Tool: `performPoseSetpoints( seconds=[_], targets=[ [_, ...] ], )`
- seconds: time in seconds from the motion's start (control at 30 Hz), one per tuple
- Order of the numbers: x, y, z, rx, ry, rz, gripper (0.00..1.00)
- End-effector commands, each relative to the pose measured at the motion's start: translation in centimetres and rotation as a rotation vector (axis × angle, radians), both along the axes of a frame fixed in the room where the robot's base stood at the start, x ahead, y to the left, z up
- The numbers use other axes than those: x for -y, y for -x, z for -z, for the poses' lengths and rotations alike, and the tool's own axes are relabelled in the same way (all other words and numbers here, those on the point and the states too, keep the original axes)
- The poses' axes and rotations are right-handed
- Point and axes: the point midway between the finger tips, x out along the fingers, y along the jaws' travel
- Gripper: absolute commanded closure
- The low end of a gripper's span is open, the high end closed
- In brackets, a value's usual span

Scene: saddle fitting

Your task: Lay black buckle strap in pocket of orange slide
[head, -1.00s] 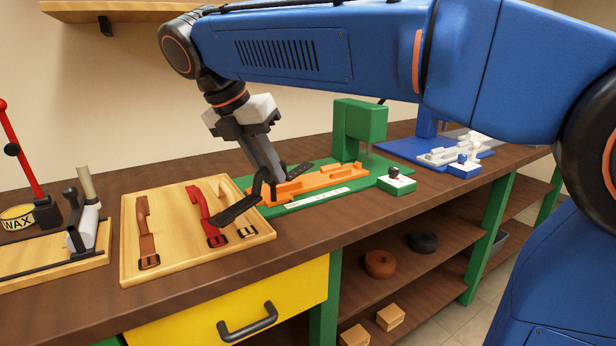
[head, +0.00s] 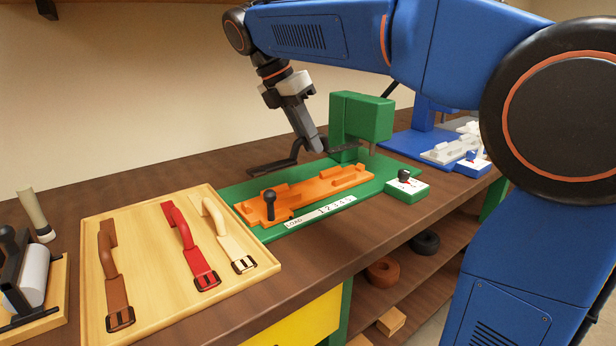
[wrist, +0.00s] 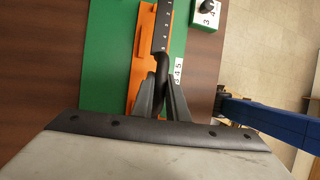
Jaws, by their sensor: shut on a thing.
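One end of the strap reaches right toward the green press head, and the other (head: 268,169) hangs out to the left. The pocket is not clearly visible.
A wooden tray (head: 150,296) at the left holds brown (head: 112,280), red (head: 184,240) and cream (head: 228,232) straps. The green press (head: 361,118) stands behind the slide. A green control box (head: 406,190) is at its right. A blue station (head: 405,146) stands farther right.

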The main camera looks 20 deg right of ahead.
Motion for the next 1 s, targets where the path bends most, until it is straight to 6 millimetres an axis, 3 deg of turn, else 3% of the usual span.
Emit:
performPoseSetpoints(
  seconds=[0.1,0.43,0.67,1.0],
  targets=[
    [0.0,0.1,2.0,-0.003,0.001,-0.002,1.00],
    [0.0,0.0,4.5,-0.001,0.001,-0.002,1.00],
    [0.0,0.0,7.4,-0.001,0.001,-0.002,1.00],
    [0.0,0.0,7.8,0.000,0.000,-0.002,1.00]
  ],
)
